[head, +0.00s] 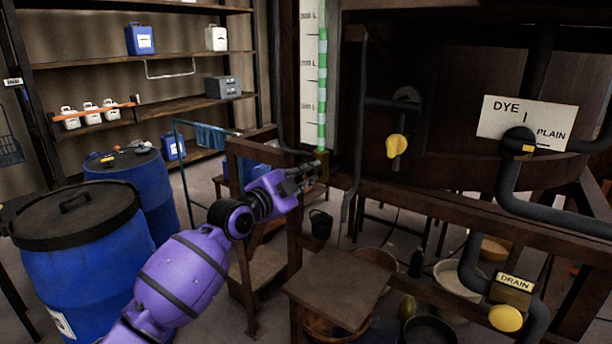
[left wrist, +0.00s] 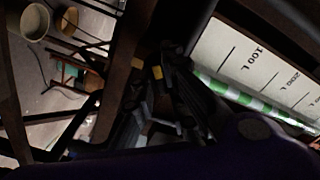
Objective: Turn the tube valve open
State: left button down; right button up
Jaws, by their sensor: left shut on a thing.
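The sight tube (head: 322,90), striped green and white, runs down a white litre scale (head: 308,75) on the vat's left side. My left gripper (head: 318,170) is at the foot of this tube, by the wooden frame. It is shut on the tube valve, which is mostly hidden by the fingers. In the left wrist view the gripper (left wrist: 170,75) is dark, with small yellow patches by the fingertips, and the striped tube (left wrist: 250,97) runs off to the right. I cannot tell how far the valve is turned. My right gripper is not in view.
The dark vat (head: 430,130) carries a yellow-knobbed valve (head: 397,147), a DYE/PLAIN selector (head: 518,142) and a yellow DRAIN knob (head: 506,318). Wooden beams (head: 430,218) run close below the gripper. Blue drums (head: 85,255) stand at left; a stool (head: 340,285) stands in front.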

pick_arm(q)
jog(key=n, duration=0.5)
jog(key=shift+n+p, duration=0.4)
jog(key=shift+n, duration=1.2)
jog(key=shift+n+p, duration=0.35)
jog(key=shift+n, duration=0.85)
jog(key=c, duration=1.8)
grip_release()
